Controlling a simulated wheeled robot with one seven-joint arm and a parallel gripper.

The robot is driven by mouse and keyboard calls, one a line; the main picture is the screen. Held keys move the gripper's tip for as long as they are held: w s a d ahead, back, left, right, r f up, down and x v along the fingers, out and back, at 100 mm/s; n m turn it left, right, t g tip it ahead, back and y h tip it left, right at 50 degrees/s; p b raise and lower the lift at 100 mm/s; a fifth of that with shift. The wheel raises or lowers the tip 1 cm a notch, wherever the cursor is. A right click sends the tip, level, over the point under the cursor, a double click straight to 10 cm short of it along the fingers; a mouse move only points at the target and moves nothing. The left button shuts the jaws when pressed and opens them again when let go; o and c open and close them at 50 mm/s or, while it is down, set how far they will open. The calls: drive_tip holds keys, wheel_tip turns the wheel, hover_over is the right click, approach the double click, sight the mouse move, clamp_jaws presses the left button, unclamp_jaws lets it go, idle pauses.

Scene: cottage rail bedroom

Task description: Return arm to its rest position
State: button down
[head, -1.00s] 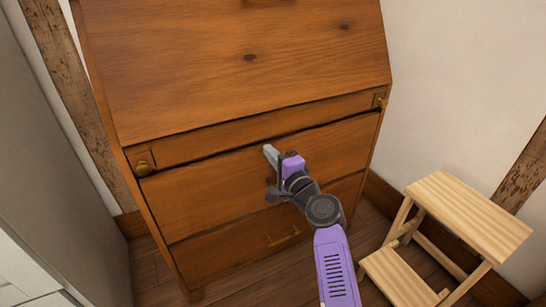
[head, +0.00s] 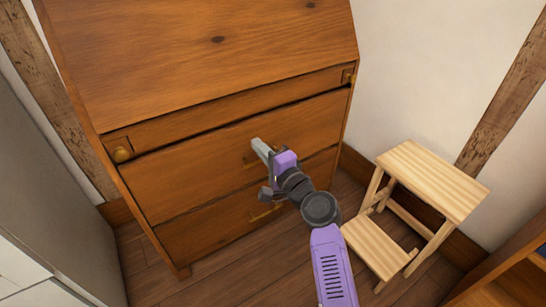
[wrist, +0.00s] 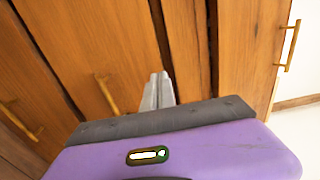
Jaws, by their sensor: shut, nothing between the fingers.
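My arm reaches up from the bottom of the head view, with a purple link and dark joints. My gripper (head: 260,148) is shut and empty, in front of the wooden bureau (head: 200,90). In the wrist view its two grey fingers (wrist: 158,92) lie together, pointing at the wooden front. The gripper partly covers the upper drawer and its handle in the head view. I cannot tell whether the fingertips touch the wood. The bureau's slanted lid and its drawers look closed.
A light wooden step stool (head: 430,185) stands to the right of the bureau, close to my arm. A grey panel (head: 45,190) rises at the left. Another wooden piece (head: 515,275) shows at the lower right. Some bare floor (head: 215,270) lies before the bureau.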

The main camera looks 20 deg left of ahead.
drive_tip(key=s+d+r+n+t+h+p, duration=0.2)
drive_tip(key=s+d+t+h, duration=0.15)
drive_tip(key=d, duration=0.85)
drive_tip(key=s+d+f+n+t+h, duration=0.1)
drive_tip(key=s+d+f+t+h, duration=0.15)
drive_tip(key=s+d, duration=0.55)
drive_tip(key=s+d+f+n+t+h, duration=0.1)
drive_tip(key=s+d+f+n+h, duration=0.2)
drive_tip(key=s+d, duration=0.45)
drive_tip(key=s+d+n+g+h, duration=0.15)
drive_tip(key=s+d, duration=0.35)
drive_tip(key=s, duration=0.5)
drive_tip(key=s+d+g+h, duration=0.15)
drive_tip(key=s+d, duration=0.35)
drive_tip(key=s, duration=0.5)
drive_tip(key=s+d+h, duration=0.2)
drive_tip(key=s+d, duration=0.3)
drive_tip(key=s, duration=0.5)
wheel_tip(320, 180, up, 28)
drive_tip(key=p, duration=2.7)
drive_tip(key=shift+s+r+p, duration=0.15)
drive_tip(key=shift+p, duration=0.25)
